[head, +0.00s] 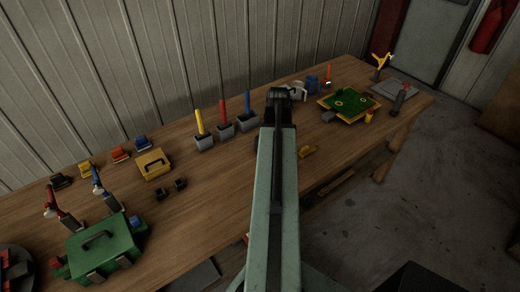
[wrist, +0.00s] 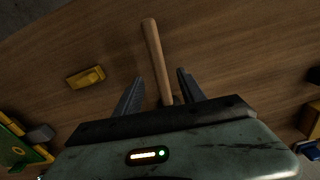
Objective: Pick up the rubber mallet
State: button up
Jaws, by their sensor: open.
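In the wrist view a wooden handle (wrist: 155,55), which looks like the mallet's, lies on the wooden table and runs from the upper middle down between my fingers. My gripper (wrist: 160,85) is open, with one dark finger on each side of the handle. A small dark part shows at the handle's lower end; the rest there is hidden behind my gripper body. I cannot tell whether the fingers touch the handle. In the head view my arm covers this spot, and the mallet does not show clearly.
A yellow block (wrist: 86,77) lies left of the handle; it also shows in the head view (head: 307,151). Grey holders with coloured sticks (head: 223,130) stand behind my arm's left side. A green board (head: 348,103) lies to the right. A green toolbox (head: 100,248) stands front left.

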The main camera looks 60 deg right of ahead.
jog(key=shift+f, duration=0.1)
notch_tip(320, 180, down, 5)
jog(key=b, duration=0.5)
jog(key=shift+w+d+f, duration=0.1)
jog(key=shift+w+f, duration=0.05)
jog(key=shift+f, duration=0.05)
jog(key=shift+r, duration=0.2)
grip_shut()
